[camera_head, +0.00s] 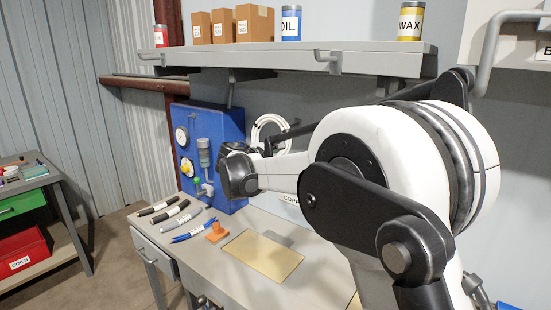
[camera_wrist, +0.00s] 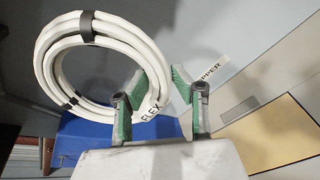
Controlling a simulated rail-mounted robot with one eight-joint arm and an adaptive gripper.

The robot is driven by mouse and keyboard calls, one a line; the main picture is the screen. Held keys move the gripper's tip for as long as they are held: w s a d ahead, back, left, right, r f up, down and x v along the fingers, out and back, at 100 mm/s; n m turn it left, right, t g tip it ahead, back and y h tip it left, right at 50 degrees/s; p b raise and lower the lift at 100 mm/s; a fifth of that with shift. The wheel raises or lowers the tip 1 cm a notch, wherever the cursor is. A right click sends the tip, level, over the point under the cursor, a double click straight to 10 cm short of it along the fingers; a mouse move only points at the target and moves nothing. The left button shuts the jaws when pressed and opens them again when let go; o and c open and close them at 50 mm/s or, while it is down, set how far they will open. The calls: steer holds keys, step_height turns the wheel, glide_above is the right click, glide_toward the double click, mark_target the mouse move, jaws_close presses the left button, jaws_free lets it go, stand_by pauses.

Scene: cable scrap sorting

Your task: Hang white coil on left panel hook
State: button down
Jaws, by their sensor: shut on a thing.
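The white coil (camera_head: 258,129) is a ring of several loops, seen partly behind my arm, just right of the blue gauge panel. In the wrist view the white coil (camera_wrist: 48,62) fills the upper left, with black ties and a "FLEX" label. My gripper (camera_wrist: 158,86) has green-padded fingers shut on the coil's right-hand side by that label. The coil is held clear of the bench. In the head view the fingers are mostly hidden by my arm. I cannot make out a left panel hook for certain in either view.
A blue gauge panel (camera_head: 232,122) stands at the bench's back left. A shelf (camera_head: 290,56) with boxes and cans overhangs it. A "COPPER" label (camera_wrist: 212,68) is behind the gripper.

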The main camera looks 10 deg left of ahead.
steer(key=d+r+x, duration=0.1)
steer(key=x, duration=1.2)
steer(key=shift+w+d, duration=0.15)
steer(key=shift+d, duration=0.15)
stand_by(1.4)
steer(key=shift+f, duration=0.15)
stand_by(0.5)
steer(key=c, duration=1.3)
jaws_free()
steer(key=shift+c, duration=0.2)
